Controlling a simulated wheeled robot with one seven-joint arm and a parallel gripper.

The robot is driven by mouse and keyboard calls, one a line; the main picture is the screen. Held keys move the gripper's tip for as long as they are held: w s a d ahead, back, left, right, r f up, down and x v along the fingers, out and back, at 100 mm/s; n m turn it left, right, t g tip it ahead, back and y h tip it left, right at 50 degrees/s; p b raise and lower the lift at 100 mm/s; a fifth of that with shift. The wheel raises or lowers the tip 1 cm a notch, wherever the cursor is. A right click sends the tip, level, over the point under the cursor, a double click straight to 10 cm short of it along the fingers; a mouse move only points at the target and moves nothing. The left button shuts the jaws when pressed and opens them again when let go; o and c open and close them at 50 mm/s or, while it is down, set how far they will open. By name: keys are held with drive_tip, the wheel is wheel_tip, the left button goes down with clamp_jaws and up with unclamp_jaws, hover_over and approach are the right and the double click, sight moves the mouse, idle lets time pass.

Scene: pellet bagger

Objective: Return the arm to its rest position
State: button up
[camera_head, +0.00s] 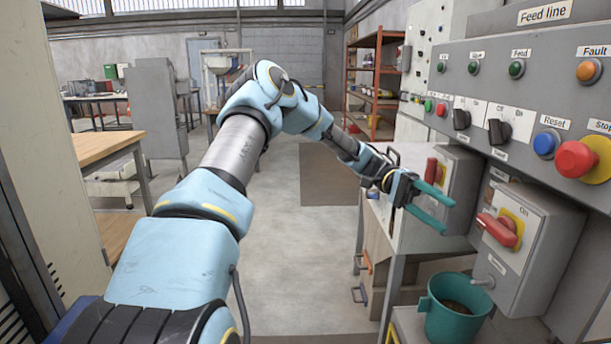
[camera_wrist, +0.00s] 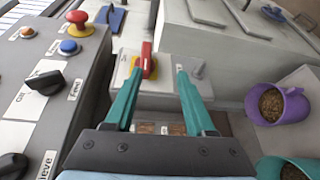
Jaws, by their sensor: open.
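My gripper (camera_head: 448,217) has teal fingers and is open and empty. My arm reaches forward from the lower left, and the gripper is in front of the grey switch boxes at the right. The far box has an upright red handle (camera_head: 431,170). The near box has a red handle (camera_head: 499,230) on a yellow plate, lying slanted. In the wrist view my open fingers (camera_wrist: 158,74) point toward a switch box with a red handle (camera_wrist: 147,61). The handle appears beyond the fingertips, apart from them. I cannot tell which box this is.
A control panel (camera_head: 538,85) with buttons and knobs juts out at the right. A teal bucket (camera_head: 446,322) of pellets stands below the near box. A purple jug (camera_wrist: 288,107) of pellets shows in the wrist view. A wooden table (camera_head: 98,146) stands left; the middle floor is clear.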

drive_tip(key=a+f+n+t+y, duration=0.2)
drive_tip(key=a+f+n+t, duration=0.2)
drive_tip(key=a+f+t, duration=0.3)
drive_tip(key=a+r+n+t+y, duration=0.1)
drive_tip(key=a+n+t, duration=0.3)
drive_tip(key=a, duration=1.1)
drive_tip(key=a+n+t+y, duration=0.2)
drive_tip(key=a+t, duration=0.4)
drive_tip(key=a, duration=0.9)
drive_tip(key=shift+s+a+r+n+t+y+p, duration=0.3)
drive_tip(key=shift+s+a+r+n+p, duration=0.1)
drive_tip(key=shift+n, duration=0.5)
drive_tip(key=shift+w, duration=0.1)
